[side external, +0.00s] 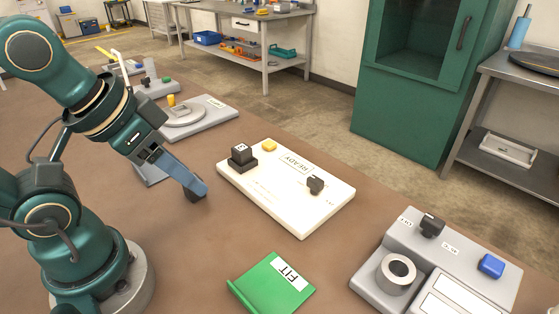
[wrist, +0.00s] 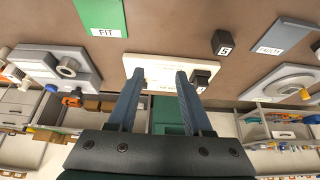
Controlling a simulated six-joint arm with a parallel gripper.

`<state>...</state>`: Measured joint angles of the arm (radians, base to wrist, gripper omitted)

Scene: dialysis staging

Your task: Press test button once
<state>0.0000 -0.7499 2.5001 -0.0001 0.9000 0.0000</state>
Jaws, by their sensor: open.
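My gripper (side external: 196,190) is left of a white panel (side external: 285,210) marked READY, over the brown table. In the wrist view its two blue-grey fingers (wrist: 159,74) are apart with nothing between them, and the white panel (wrist: 160,62) shows behind them. The panel carries a yellow button (side external: 269,145), a black block with a white label on a dark base (side external: 242,162), and a black knob (side external: 315,184). A blue button (side external: 490,265) is on the grey unit at the right. I cannot read any label as "test".
A green FIT plate (side external: 272,284) lies at the front. The grey unit (side external: 391,236) holds a ring-shaped part. A black cube marked 5 (wrist: 223,42) is beside the panel in the wrist view, near a labelled grey plate (wrist: 284,34). Another grey unit (side external: 223,106) stands behind.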

